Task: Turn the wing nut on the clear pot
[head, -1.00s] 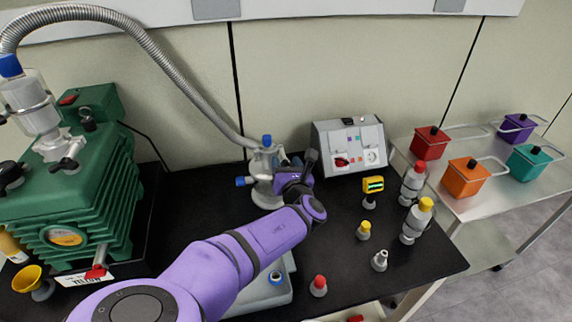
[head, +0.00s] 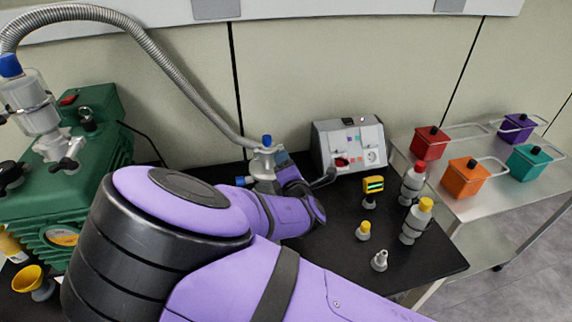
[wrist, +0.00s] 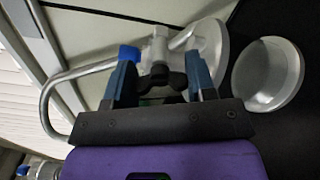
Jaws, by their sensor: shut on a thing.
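In the head view the clear pot (head: 263,166) stands at the end of the metal hose, with a blue cap on top and a blue knob at its left. My arm hides its lower part. My gripper (head: 281,160) is at its right side, mostly hidden by my wrist. In the wrist view my gripper (wrist: 163,85) has its blue fingers on either side of the black wing nut (wrist: 162,80) and is shut on it. The pot's pale body (wrist: 206,48) lies just beyond the fingers. The inner contact faces are partly hidden.
A grey control box (head: 350,147) stands close right of the pot. Small capped bottles, including a yellow-topped one (head: 415,222), stand on the black bench farther right. The green pump (head: 100,130) is at left. The ribbed hose (head: 190,85) arches above.

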